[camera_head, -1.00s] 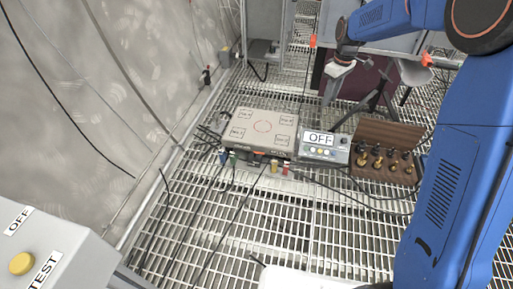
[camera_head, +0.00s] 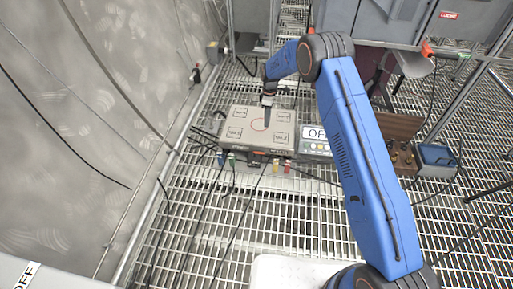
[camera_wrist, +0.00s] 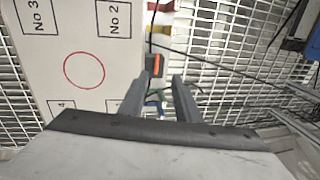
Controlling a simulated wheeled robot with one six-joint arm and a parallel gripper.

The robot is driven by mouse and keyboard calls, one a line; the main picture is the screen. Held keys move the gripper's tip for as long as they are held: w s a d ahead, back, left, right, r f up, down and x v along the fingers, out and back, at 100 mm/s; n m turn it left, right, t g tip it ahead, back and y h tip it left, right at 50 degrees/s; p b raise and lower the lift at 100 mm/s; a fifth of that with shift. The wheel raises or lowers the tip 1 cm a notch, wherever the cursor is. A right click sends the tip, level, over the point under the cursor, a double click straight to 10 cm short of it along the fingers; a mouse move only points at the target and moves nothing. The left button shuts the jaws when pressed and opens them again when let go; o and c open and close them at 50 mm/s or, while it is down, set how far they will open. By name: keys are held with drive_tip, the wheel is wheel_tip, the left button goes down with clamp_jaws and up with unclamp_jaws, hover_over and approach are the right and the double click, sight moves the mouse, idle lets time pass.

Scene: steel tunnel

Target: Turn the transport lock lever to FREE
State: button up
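A flat grey box (camera_head: 235,140) with printed numbered squares and a red circle lies on the grating. A small dark piece with an orange-red face (camera_wrist: 153,64) sits at the box's edge in the wrist view; it may be the lock lever, but I cannot read any LOCK or FREE marking. My gripper (camera_head: 267,115) points down over the box in the head view. In the wrist view its two fingers (camera_wrist: 164,82) are apart with nothing held. The orange-red piece shows just beyond the fingertips; I cannot tell the height gap.
Red and yellow plugs (camera_head: 281,166) and cables run along the box's front. Farther right are a wooden block with knobs (camera_head: 403,160) and a blue device (camera_head: 437,160). The left wall is close.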

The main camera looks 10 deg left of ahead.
drive_tip(key=shift+n, duration=0.3)
drive_tip(key=s+a+f, duration=0.1)
drive_tip(key=f, duration=0.6)
drive_tip(key=s+f, duration=0.1)
drive_tip(key=f, duration=0.6)
drive_tip(key=a+f, duration=0.1)
drive_tip(key=f, duration=0.6)
drive_tip(key=shift+s+a, duration=0.3)
drive_tip(key=shift+s, duration=0.1)
drive_tip(key=shift+c, duration=0.2)
clamp_jaws()
